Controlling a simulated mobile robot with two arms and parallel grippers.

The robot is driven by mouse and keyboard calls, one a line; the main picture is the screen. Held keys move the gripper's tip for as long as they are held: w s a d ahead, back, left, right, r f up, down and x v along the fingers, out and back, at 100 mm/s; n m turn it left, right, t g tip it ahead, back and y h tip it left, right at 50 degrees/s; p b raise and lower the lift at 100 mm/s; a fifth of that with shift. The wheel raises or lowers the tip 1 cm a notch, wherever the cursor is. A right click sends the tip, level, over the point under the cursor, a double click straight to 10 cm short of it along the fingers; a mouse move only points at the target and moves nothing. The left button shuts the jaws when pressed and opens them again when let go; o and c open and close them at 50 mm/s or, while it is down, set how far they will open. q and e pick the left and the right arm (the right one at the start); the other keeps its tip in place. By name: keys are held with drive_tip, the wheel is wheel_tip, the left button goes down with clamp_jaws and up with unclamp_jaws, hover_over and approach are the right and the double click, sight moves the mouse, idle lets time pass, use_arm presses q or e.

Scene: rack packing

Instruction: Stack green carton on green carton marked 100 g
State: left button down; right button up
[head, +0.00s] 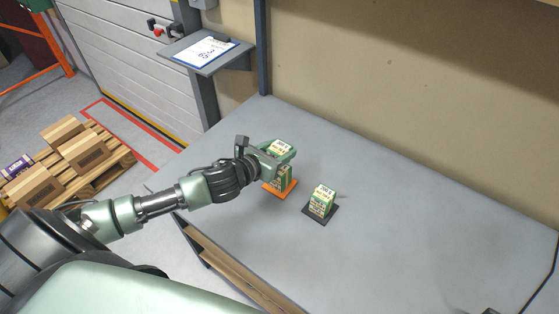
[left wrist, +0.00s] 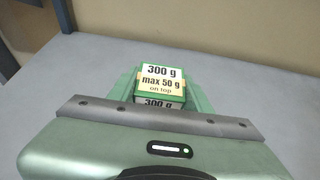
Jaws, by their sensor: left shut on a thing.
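My left gripper (head: 278,157) is shut on a green carton (head: 281,147) with a white and yellow label. In the left wrist view this held carton (left wrist: 162,82) reads "300 g, max 50 g on top" and sits upright between the fingers. Below the gripper, green and white carton faces (head: 284,178) show over an orange mat (head: 284,193). I cannot tell whether they belong to a separate carton or whether anything touches there. Another green carton (head: 322,201) stands on a dark mat (head: 320,216) to the right; its label is too small to read.
The grey table (head: 420,235) is clear to the right and behind. A wall (head: 400,90) closes its back. A pallet with boxes (head: 70,155) is on the floor.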

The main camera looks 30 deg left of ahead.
use_arm(q)
drive_tip(key=shift+f, duration=0.7)
wheel_tip(320, 180, down, 2)
drive_tip(key=shift+f, duration=0.65)
use_arm(e)
drive_tip(key=shift+a, duration=0.5)
drive_tip(key=shift+d+f, duration=0.1)
use_arm(q)
drive_tip(key=c, duration=0.6)
unclamp_jaws()
drive_tip(key=shift+f, duration=0.15)
drive_tip(key=shift+c, duration=0.2)
use_arm(e)
drive_tip(key=shift+d, duration=0.2)
